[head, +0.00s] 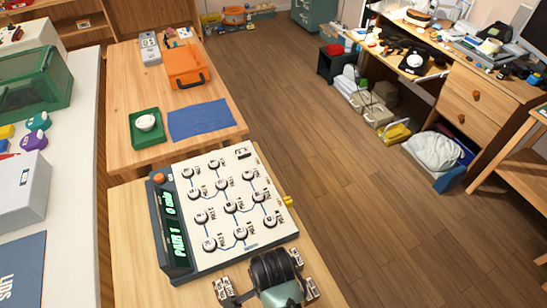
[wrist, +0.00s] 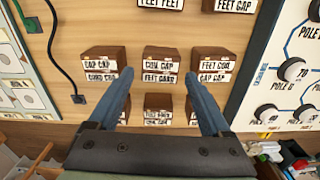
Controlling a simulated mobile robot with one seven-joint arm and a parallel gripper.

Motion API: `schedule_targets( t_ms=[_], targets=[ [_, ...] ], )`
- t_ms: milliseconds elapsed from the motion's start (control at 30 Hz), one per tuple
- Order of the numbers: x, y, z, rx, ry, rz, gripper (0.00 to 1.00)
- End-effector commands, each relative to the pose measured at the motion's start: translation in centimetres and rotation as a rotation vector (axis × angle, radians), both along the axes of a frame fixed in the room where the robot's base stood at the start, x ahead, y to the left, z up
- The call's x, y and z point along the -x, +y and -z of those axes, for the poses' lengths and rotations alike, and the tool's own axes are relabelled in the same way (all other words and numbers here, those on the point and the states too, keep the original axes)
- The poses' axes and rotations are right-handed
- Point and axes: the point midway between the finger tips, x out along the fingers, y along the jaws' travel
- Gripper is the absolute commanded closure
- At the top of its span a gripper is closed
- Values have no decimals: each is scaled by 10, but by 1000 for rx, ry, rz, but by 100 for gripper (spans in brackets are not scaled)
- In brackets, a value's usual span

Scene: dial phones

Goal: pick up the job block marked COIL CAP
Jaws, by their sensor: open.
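Several brown job blocks with white labels stand on a wooden top in the wrist view. The middle block (wrist: 161,54) has a small, blurred upper label that seems to read COIL CAP, with FEET and an unclear word below it. My gripper (wrist: 159,88) is open, its two blue fingers pointing toward the rows of blocks. The middle block lies between and just beyond the fingertips in the picture. Another block (wrist: 158,101) shows between the fingers, its label hard to read. Nothing is visibly held. In the head view my gripper (head: 277,285) hides most of the blocks.
Neighbouring blocks stand left (wrist: 104,54) and right (wrist: 211,54), with another (wrist: 230,5) farther up. A dial panel (head: 225,205) with white knobs lies beside the blocks. A black cable (wrist: 60,60) runs at left in the wrist view. Open floor (head: 350,200) lies right of the table.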

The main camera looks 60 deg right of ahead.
Motion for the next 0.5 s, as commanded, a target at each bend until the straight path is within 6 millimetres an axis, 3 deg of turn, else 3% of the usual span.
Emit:
schedule_targets(
  t_ms=[167, 500],
  targets=[
    [0, 0, 10, -1, 1, -2, 18],
    [1, -3, 53, 0, 0, -2, 18]
  ],
)
